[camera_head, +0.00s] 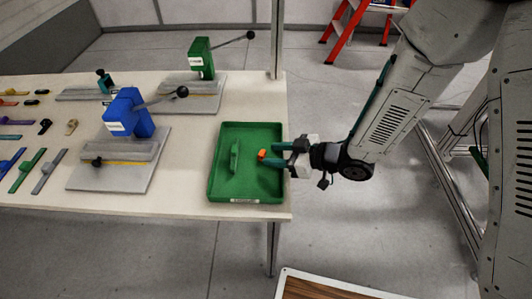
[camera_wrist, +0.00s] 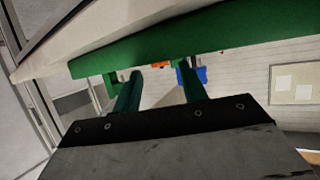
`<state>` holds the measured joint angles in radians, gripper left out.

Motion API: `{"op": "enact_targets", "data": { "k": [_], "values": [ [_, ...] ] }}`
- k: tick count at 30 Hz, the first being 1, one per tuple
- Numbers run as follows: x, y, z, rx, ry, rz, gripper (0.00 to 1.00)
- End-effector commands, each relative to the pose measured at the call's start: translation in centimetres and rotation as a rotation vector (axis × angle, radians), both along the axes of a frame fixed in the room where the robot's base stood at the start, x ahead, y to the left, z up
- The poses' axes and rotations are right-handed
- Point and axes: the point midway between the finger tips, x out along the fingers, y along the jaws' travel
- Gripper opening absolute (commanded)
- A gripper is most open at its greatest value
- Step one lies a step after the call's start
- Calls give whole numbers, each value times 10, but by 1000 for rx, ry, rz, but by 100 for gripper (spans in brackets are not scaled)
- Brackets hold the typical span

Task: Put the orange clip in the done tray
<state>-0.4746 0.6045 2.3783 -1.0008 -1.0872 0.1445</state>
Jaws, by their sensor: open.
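The green tray (camera_head: 214,170) stands at the right end of the table, with a white label on its front wall too small to read. A small orange clip (camera_head: 262,155) shows within the tray's outline, right of its middle. My gripper (camera_head: 270,155) reaches in over the tray's right wall, its two teal fingers open and apart. The clip is at or just beyond the fingertips, and no grip on it shows. In the wrist view, the orange clip (camera_wrist: 160,64) appears between the fingertips (camera_wrist: 160,72), partly hidden by the green tray edge (camera_wrist: 200,38).
A blue lever press (camera_head: 128,112) and a green one (camera_head: 201,58) stand on plates to the left. Several small clips and strips (camera_head: 40,170) lie at the far left.

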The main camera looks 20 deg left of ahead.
Motion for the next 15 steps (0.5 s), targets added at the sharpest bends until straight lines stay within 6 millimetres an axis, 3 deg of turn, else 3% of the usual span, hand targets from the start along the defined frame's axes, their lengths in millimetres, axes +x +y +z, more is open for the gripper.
{"op": "enact_targets", "data": {
  "k": [7, 15],
  "values": [
    [-7, -48, 20, 1, -1, -4, 42],
    [-11, -69, 29, 1, 0, -1, 42]
  ]
}}
